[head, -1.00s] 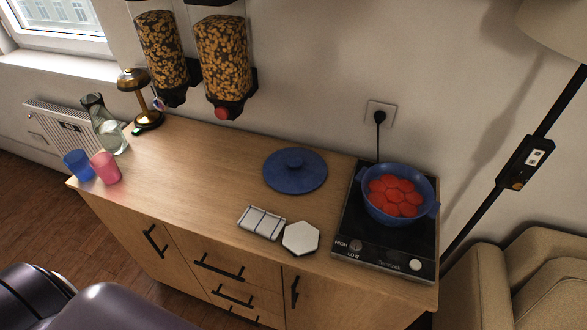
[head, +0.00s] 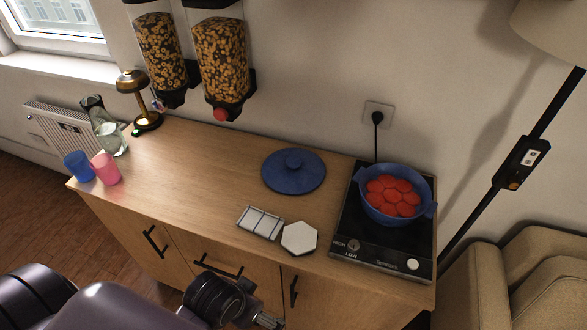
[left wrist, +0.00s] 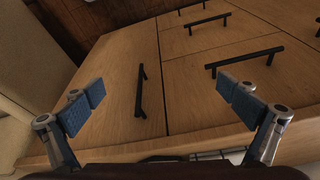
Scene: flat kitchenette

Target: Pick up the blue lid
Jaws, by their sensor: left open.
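In the head view my left arm comes in at the bottom, in front of the cabinet. Its gripper (head: 268,320) is only partly in the picture, low and well away from the lid. In the left wrist view my left gripper (left wrist: 165,112) has its two blue-padded fingers wide apart with nothing between them, facing the cabinet front. The lid is not in the left wrist view. My right gripper is not in view.
A blue pot (head: 394,194) with red pieces inside stands on the black hotplate (head: 381,248). A white hexagonal piece (head: 299,238) and a small striped box (head: 260,222) lie in front of the lid. Cups (head: 106,169) and a jug (head: 109,137) stand at left. The counter (head: 200,170) left of the lid is clear.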

